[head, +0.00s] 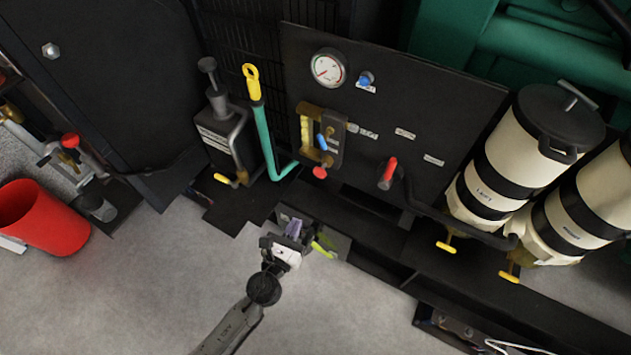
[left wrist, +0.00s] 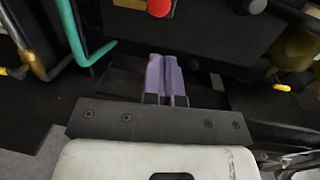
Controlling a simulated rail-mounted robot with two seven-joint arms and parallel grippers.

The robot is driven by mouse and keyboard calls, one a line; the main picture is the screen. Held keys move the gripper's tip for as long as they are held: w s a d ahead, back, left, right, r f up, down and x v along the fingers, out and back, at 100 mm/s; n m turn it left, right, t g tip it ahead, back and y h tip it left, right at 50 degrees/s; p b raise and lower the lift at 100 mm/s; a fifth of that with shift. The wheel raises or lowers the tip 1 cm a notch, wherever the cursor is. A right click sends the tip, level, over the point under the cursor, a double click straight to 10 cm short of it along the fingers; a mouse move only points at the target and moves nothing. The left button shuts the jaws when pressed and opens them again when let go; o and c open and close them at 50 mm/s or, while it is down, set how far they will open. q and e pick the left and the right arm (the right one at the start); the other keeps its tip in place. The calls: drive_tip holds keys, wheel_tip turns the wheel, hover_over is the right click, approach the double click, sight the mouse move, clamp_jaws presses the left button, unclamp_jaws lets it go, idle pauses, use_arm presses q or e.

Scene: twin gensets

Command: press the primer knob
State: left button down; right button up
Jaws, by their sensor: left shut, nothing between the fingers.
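No knob carries a readable primer label, so I cannot tell for sure which one is the primer knob. A red round knob (head: 320,172) hangs under the brass valve block (head: 318,137) on the dark panel. It also shows at the top of the left wrist view (left wrist: 160,7). A black pump (head: 222,135) with a black top knob (head: 208,65) stands left of the panel. My left gripper (head: 293,228) is shut and empty, its purple fingers together, below the red knob in the picture and apart from it. The fingers show in the left wrist view (left wrist: 166,77).
The panel carries a gauge (head: 329,68), a blue knob (head: 366,79) and a red-handled valve (head: 388,172). Two cream canisters (head: 499,168) stand right, a red bucket (head: 42,217) left. Grey floor is open below.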

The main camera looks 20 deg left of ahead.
use_arm(q)
drive_tip(key=shift+w, duration=0.1)
approach(319, 176)
drive_tip(key=w, duration=0.6)
drive_tip(key=shift+d+r+b, duration=0.1)
drive_tip(key=shift+r+b, duration=0.15)
drive_tip(key=shift+b, duration=0.1)
drive_tip(key=shift+w, duration=0.75)
